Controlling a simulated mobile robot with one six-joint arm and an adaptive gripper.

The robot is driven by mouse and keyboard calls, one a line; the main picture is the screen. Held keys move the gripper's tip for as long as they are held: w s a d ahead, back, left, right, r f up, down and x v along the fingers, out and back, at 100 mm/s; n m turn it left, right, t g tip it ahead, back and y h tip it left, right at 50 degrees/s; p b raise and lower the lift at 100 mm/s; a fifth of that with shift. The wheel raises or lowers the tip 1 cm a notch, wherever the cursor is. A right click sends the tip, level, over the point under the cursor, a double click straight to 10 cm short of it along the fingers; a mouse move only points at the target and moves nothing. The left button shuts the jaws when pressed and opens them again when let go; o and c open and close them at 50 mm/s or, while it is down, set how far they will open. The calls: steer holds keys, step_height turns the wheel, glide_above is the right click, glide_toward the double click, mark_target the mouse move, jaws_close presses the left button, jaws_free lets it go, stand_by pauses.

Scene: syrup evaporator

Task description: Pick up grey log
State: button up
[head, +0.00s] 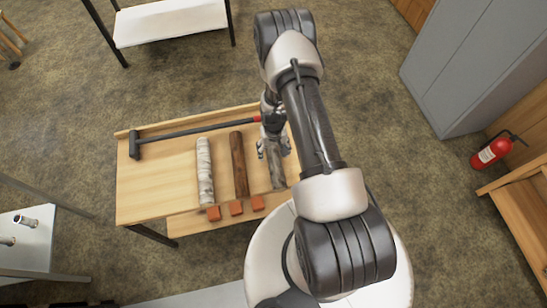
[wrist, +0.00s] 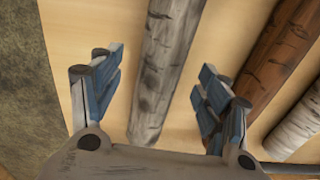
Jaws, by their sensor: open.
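The grey log (head: 277,172) lies at the right end of the wooden table (head: 152,190), partly hidden by my gripper (head: 273,147) in the head view. In the wrist view, the grey log (wrist: 166,62) runs between the two spread blue-padded fingers of my gripper (wrist: 157,78). The gripper is open above the log, with bare table showing on either side of it. Whether the fingertips reach down beside the log I cannot tell.
A brown log (head: 239,163) and a white birch log (head: 205,170) lie left of it. A long-handled hammer (head: 190,131) lies along the table's far side. Several orange blocks (head: 235,208) sit at the logs' near ends. A grey cabinet (head: 470,65) stands right.

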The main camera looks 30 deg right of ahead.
mark_target(274, 153)
step_height(274, 153, down, 3)
steer(key=shift+f+b, duration=0.1)
steer(key=shift+b, duration=0.25)
steer(key=c, duration=1.4)
steer(key=shift+r, duration=0.2)
